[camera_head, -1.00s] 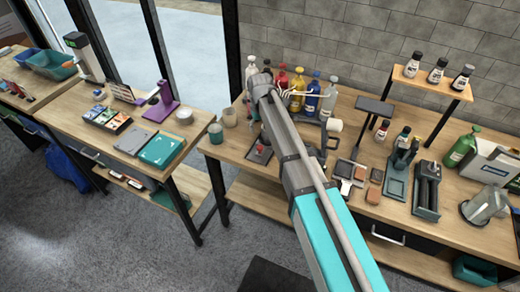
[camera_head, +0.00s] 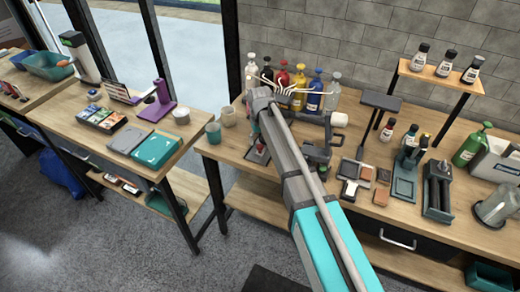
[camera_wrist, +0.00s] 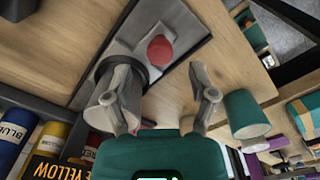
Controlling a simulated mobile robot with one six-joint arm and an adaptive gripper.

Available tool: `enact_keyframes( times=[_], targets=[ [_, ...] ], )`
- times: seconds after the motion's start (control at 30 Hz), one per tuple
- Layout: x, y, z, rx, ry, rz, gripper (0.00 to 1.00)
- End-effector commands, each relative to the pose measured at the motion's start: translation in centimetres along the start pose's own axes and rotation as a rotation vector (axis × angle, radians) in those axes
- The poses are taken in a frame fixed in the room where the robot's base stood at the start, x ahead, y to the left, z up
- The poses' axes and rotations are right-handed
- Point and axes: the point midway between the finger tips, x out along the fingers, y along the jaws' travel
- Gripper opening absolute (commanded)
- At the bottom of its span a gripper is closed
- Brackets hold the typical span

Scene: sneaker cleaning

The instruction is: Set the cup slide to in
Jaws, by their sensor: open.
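The cup slide appears to be the grey plate (camera_wrist: 133,30) with a round red knob (camera_wrist: 160,50) on a dark base (camera_wrist: 190,40) in the wrist view. The red knob also shows in the head view (camera_head: 260,147), on the left part of the bench. My gripper (camera_wrist: 163,95) is open, its two fingers apart with nothing between them. The knob appears ahead of the gap between the fingers, apart from both. A dark cylindrical part (camera_wrist: 122,76) of the fixture lies beside or behind the left finger; contact cannot be told. In the head view my arm hides the gripper.
A teal cup (camera_wrist: 245,112) stands right of the right finger. Several coloured bottles (camera_head: 299,90) with pump spouts line the back of the bench. A dark stand (camera_head: 318,150) and small blocks (camera_head: 381,196) lie to the right. Bare wood (camera_head: 236,145) shows around the base.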

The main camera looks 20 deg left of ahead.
Motion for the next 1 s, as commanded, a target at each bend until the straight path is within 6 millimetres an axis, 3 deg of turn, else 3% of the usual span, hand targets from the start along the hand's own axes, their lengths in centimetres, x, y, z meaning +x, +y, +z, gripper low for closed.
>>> enact_keyframes(
  times=[0.33,0.87,0.9,1.0],
  targets=[
    [2.6,0.0,0.0,0.0,0.0,0.0,0.73],
    [3.1,0.0,0.0,0.0,0.0,0.0,0.73],
    [3.1,0.0,0.0,0.0,0.0,0.0,0.71],
    [3.1,0.0,0.0,0.0,0.0,0.0,0.53]
  ],
)
